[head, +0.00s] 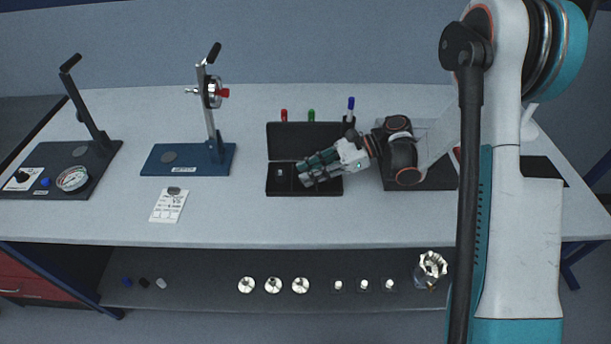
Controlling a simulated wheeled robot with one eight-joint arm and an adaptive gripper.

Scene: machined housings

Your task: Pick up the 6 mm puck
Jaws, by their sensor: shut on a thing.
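An open black case (271,187) lies on the bench, its lid tilted up at the back. A small light piece (281,172) shows in its left compartment; I cannot tell its size or marking. My gripper (306,177) reaches in from the right, low over the right part of the case. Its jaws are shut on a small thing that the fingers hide. I cannot tell whether this is the 6 mm puck, or whether it is clear of the case floor.
A blue stand with a dial gauge (212,92) and a white card (168,205) are left of the case. A dark gauge fixture (73,178) stands farther left. Red, green and blue markers are behind the case. Several small parts sit on the lower shelf (210,300). The bench front is clear.

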